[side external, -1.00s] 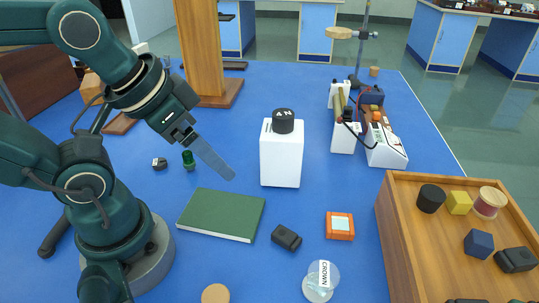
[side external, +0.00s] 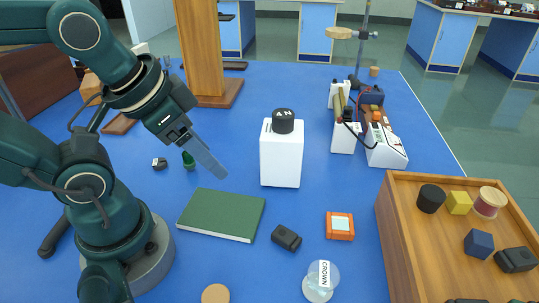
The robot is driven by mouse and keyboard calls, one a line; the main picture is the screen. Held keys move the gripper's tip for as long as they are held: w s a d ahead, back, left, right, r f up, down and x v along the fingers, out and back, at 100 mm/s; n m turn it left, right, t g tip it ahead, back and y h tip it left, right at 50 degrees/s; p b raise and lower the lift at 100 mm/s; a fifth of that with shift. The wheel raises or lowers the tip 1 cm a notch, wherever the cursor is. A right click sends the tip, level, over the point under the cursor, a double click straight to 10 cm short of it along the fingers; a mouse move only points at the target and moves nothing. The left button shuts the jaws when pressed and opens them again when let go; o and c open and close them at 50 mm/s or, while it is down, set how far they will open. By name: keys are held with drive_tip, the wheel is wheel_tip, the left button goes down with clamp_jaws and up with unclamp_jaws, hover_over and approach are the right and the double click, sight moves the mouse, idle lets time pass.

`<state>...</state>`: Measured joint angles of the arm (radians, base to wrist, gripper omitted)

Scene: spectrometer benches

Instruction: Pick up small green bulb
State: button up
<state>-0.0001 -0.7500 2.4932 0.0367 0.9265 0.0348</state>
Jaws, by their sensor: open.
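The small green bulb (side external: 188,162) stands on the blue bench top, left of the white block. My gripper (side external: 220,172) is open and points down to the right. Its long grey finger shows edge-on in front of the bench, and the other finger is mostly hidden behind it. The gripper's body is just above the bulb in the picture and the bulb lies close to the left of the finger. I cannot tell how far apart they are in depth. Nothing shows between the fingers.
A small dark object (side external: 159,163) lies left of the bulb. A green book (side external: 221,214) lies in front. A white block (side external: 280,158) with a black knob (side external: 284,121) stands to the right. A wooden post (side external: 201,45) rises behind. A wooden tray (side external: 386,237) stands at the right.

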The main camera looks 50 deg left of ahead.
drive_tip(key=a+f+m+g+y, duration=0.2)
drive_tip(key=a+m+g+y, duration=0.15)
drive_tip(key=a, duration=0.25)
drive_tip(key=m+g+y, duration=0.4)
drive_tip(key=m+y, duration=0.3)
drive_tip(key=m, duration=0.2)
approach(187, 155)
drive_tip(key=a, duration=0.4)
drive_tip(key=f+m+y, duration=0.1)
drive_tip(key=f+m, duration=0.1)
drive_tip(key=f, duration=0.1)
drive_tip(key=shift+s+a+f+m+y, duration=0.1)
drive_tip(key=shift+a+f+m+y, duration=0.15)
drive_tip(key=shift+f+y, duration=0.1)
drive_tip(key=shift+s+a+f, duration=0.2)
drive_tip(key=shift+a+f, duration=0.05)
drive_tip(key=shift+f, duration=0.1)
drive_tip(key=shift+x, duration=2.2)
clamp_jaws()
